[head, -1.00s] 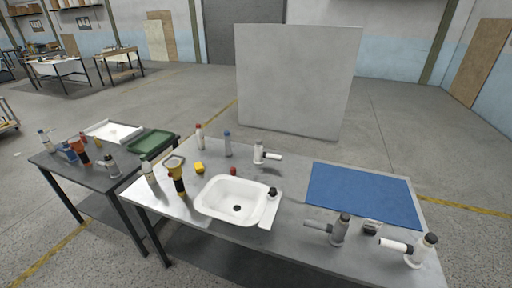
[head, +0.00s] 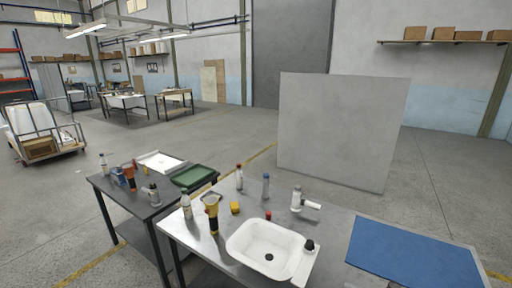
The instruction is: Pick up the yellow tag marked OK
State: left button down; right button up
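No tag with a readable OK mark shows in the head view. A small yellow block (head: 235,207) lies on the near metal table (head: 222,225), but I cannot make out any marking on it. Beside it to the left stands a yellow and black tool (head: 211,212). A white basin shell (head: 262,241) sits on the table, with a white strip with a black knob at its right side. Neither of my grippers is in view.
Bottles, a white fitting (head: 298,200) and a blue mat (head: 412,252) are on the near table. A side table to the left holds a green tray (head: 193,177) and a white tray (head: 161,161). A grey panel (head: 338,130) stands behind. A loaded cart (head: 42,135) is far left.

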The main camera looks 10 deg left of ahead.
aim_at(146, 170)
jog(key=u, duration=2.45)
jog(key=i, duration=1.6)
